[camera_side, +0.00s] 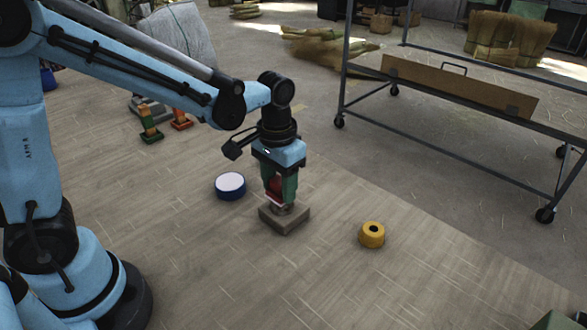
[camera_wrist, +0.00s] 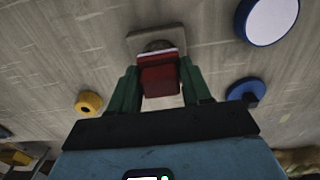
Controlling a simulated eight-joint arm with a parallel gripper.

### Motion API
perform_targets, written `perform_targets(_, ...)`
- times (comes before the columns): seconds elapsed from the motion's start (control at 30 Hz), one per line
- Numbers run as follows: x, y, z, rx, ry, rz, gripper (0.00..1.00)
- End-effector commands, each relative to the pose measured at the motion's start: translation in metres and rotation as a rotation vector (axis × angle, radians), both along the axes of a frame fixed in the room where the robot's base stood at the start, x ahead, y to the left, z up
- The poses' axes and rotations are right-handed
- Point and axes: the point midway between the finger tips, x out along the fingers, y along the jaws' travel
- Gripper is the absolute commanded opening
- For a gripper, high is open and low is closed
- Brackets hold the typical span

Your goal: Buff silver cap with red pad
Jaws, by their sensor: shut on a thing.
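My gripper (camera_side: 281,187) points down with its green fingers closed on the red pad (camera_side: 273,189). In the wrist view the red pad (camera_wrist: 159,75) sits between the two green fingers (camera_wrist: 158,90). Directly under the pad is the silver cap (camera_side: 283,209), on a square grey-brown block (camera_side: 292,222) that stands on the floor. The pad is over the cap and looks to be touching it or very close. In the wrist view only a sliver of the cap (camera_wrist: 158,45) shows past the pad, and the block (camera_wrist: 140,38) lies beyond.
A blue round container with a white top (camera_side: 230,185) stands left of the block. A yellow ring-shaped piece (camera_side: 372,234) lies to its right. Orange and green pieces (camera_side: 149,125) stand further back left. A wheeled metal rack (camera_side: 470,115) is at the back right. Floor in front is clear.

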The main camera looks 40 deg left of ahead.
Motion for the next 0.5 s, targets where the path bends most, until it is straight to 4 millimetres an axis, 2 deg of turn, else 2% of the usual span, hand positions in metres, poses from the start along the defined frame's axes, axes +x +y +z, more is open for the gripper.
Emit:
perform_targets(0.17, -0.015, 0.0, 0.0, 0.0, 0.001, 0.0, 0.2)
perform_targets(0.5, 0.019, 0.0, 0.0, 0.0, 0.0, 0.0, 0.2)
